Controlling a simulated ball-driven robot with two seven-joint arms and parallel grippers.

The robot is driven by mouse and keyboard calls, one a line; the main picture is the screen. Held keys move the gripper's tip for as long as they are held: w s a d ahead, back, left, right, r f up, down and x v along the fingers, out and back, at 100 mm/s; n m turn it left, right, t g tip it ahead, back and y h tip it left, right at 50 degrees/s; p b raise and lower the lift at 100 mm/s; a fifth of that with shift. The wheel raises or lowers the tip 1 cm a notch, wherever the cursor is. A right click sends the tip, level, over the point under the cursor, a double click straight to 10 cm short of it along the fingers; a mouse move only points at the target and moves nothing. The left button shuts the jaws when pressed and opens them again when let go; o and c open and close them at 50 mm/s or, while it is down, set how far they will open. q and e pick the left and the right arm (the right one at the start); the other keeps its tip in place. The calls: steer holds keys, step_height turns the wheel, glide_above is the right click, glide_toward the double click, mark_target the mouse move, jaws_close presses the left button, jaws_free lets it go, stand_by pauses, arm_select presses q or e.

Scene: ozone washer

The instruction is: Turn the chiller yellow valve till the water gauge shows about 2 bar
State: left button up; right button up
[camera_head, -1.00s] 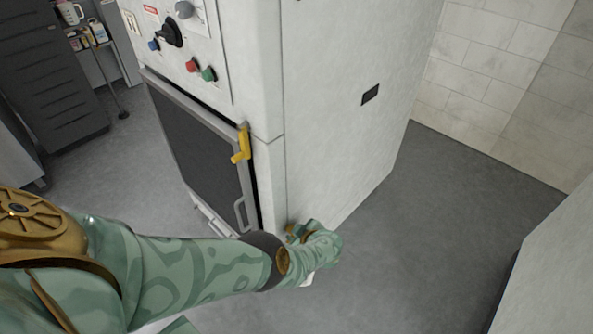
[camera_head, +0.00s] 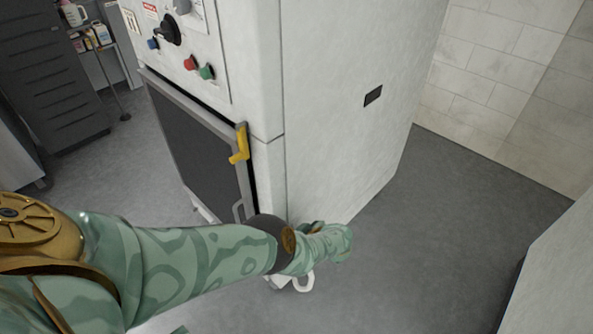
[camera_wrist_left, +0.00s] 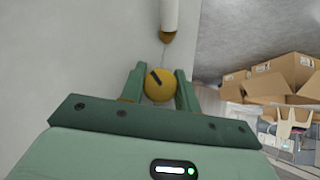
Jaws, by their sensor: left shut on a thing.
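The yellow valve (camera_wrist_left: 159,86) shows in the left wrist view as a round knob with a dark slanting mark on its face, close to a pale wall panel. My left gripper (camera_wrist_left: 160,79) has one finger on each side of the knob and is shut on it. In the head view my left arm reaches down beside the white cabinet, and its forearm and wrist hide the fingers and the valve. No water gauge is in view, so no pressure can be read. My right gripper is not in view.
The white cabinet (camera_head: 330,110) has a yellow latch (camera_head: 240,145) at its dark door, with coloured buttons above. A white pipe (camera_wrist_left: 168,15) stands just beyond the valve. Cardboard boxes (camera_wrist_left: 276,78) are at right in the wrist view. Floor right of the cabinet is clear.

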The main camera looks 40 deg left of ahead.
arm_select(q)
steer(key=o, duration=1)
steer(key=shift+c, duration=0.2)
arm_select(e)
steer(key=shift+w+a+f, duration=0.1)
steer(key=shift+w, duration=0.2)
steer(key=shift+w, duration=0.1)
arm_select(q)
steer(key=shift+d+r, duration=0.2)
steer(key=shift+r, duration=0.1)
steer(key=p+v, duration=0.7)
steer(key=v, duration=0.8)
steer(key=shift+d+r, duration=0.15)
steer(key=shift+d, duration=0.05)
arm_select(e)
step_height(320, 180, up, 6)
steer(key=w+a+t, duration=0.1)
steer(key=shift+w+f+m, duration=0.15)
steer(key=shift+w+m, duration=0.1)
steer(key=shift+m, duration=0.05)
